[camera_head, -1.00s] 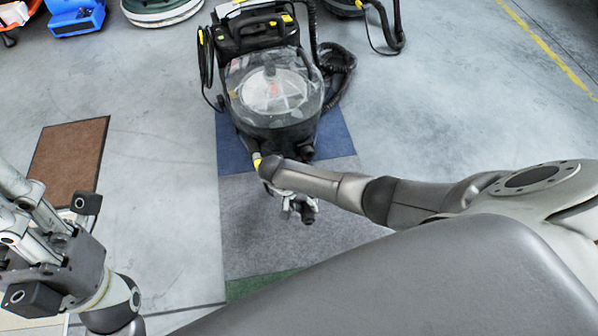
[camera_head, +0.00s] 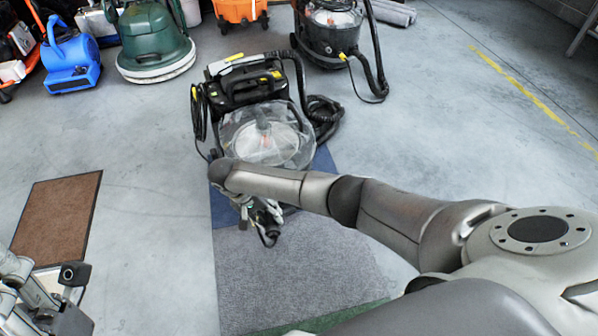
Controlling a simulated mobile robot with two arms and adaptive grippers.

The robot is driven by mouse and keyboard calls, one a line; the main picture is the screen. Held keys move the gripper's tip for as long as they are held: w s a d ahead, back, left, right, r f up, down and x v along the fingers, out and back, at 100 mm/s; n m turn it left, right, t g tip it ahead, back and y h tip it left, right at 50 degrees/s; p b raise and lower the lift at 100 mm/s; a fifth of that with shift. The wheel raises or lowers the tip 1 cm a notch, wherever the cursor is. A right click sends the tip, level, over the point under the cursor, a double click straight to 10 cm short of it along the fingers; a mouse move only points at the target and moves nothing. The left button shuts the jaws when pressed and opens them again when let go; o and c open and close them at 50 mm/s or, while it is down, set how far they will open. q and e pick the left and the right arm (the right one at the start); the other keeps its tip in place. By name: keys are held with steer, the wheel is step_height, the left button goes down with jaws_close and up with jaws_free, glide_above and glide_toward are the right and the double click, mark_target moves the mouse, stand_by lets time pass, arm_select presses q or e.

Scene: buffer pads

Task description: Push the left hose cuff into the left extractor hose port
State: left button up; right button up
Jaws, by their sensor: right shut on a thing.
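The extractor (camera_head: 265,140), black with a clear domed tank, stands at the centre. My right forearm crosses its lower front, hiding that part and the left hose port. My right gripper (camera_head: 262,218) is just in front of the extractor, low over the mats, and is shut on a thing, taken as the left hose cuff. The cuff itself is too small and covered to make out, and I cannot tell whether it touches the port. My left gripper (camera_head: 52,312) is at the lower left corner, partly cut off, far from the extractor; its fingers are not clear.
A black hose (camera_head: 322,118) lies coiled at the extractor's right. Blue and grey mats (camera_head: 290,270) lie under and before it. A brown mat (camera_head: 58,215) lies left. A green machine (camera_head: 155,45), a blue blower (camera_head: 72,65) and another vacuum (camera_head: 328,40) stand behind. Floor at right is clear.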

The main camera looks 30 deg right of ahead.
step_height(320, 180, up, 10)
steer(key=w+a+r+n, duration=0.1)
steer(key=w+a, duration=0.1)
steer(key=w, duration=0.1)
steer(key=s+d+r+n+t, duration=0.1)
steer(key=s+r, duration=0.4)
steer(key=r, duration=0.4)
steer(key=s+d+r+n, duration=0.1)
steer(key=s+r+n, duration=0.1)
steer(key=s+r, duration=0.3)
step_height(320, 180, up, 4)
steer(key=shift+d+r+n+t+h, duration=0.2)
steer(key=shift+n+t+h, duration=0.1)
steer(key=shift+t, duration=0.1)
steer(key=shift+w+a, duration=0.1)
